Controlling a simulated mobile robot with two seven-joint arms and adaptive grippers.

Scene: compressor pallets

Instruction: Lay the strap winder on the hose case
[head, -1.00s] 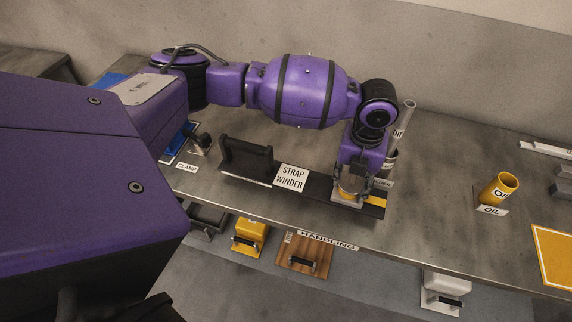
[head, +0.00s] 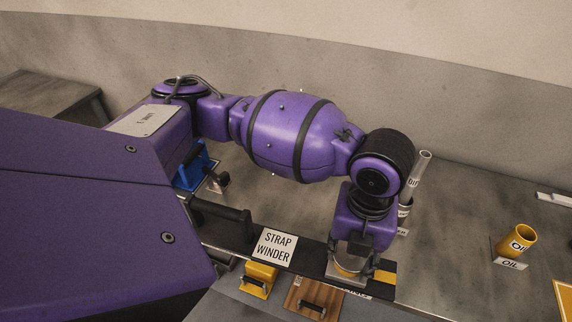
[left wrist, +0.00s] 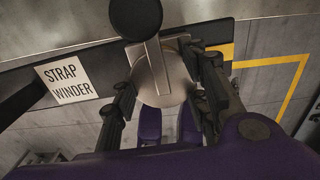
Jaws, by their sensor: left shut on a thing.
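The strap winder (head: 318,258) is a long black bar with a white name label, a black handle at its left end and a yellow patch near its right end. My left gripper (head: 350,262) is shut on it near the right end. In the left wrist view the fingers of my left gripper (left wrist: 165,98) stand either side of a round pale metal part of the strap winder (left wrist: 160,75). In the head view the bar overlaps the table's front edge and looks raised. I cannot pick out the hose case; no label in view names it. My right gripper is out of view.
The grey table (head: 450,205) is mostly clear on the right, with a yellow oil cup (head: 518,240) there. A grey tube (head: 417,175) stands behind my wrist. A blue clamp (head: 193,168) is at the left. A yellow case (head: 260,278) and a wooden one (head: 312,300) lie below the front edge.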

